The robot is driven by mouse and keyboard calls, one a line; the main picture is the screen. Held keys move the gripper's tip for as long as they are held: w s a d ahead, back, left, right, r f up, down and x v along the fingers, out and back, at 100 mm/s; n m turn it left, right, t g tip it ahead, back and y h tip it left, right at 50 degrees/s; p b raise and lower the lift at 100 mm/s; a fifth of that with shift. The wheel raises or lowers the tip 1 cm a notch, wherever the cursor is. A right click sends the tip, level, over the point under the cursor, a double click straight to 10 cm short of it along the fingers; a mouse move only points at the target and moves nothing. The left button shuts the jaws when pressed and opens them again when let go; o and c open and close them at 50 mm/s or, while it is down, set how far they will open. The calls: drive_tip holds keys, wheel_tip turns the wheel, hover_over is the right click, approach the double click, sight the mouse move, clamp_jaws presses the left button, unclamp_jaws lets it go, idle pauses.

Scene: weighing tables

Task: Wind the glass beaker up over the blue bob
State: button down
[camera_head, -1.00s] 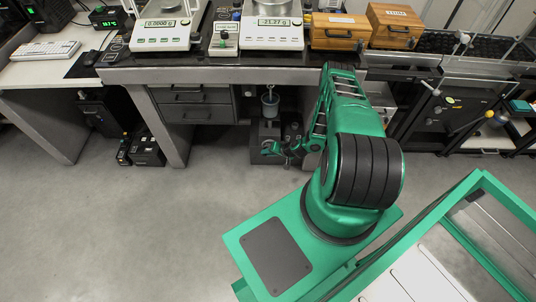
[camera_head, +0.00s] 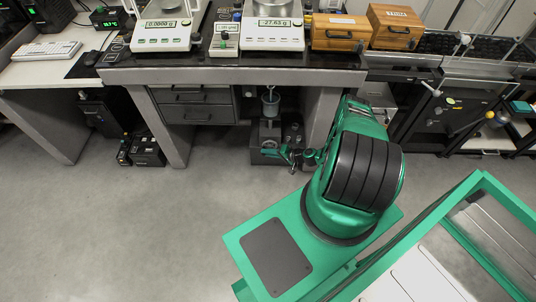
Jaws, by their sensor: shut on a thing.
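The glass beaker (camera_head: 271,106) is small and grey-blue in the head view. It stands upright under the table, on top of a dark stand (camera_head: 269,131). A thin line hangs down from the table into the beaker's mouth. The blue bob cannot be told apart from the beaker at this size.
Drawers (camera_head: 192,104) stand left of the beaker. A table leg (camera_head: 322,112) stands close to its right.

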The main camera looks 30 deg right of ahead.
drive_tip(key=c, duration=1.6)
unclamp_jaws()
drive_tip(key=shift+c, duration=0.2)
drive_tip(key=v, duration=1)
drive_tip(key=shift+s+d+r, duration=0.15)
drive_tip(key=shift+s+d, duration=0.05)
drive_tip(key=shift+s, duration=0.1)
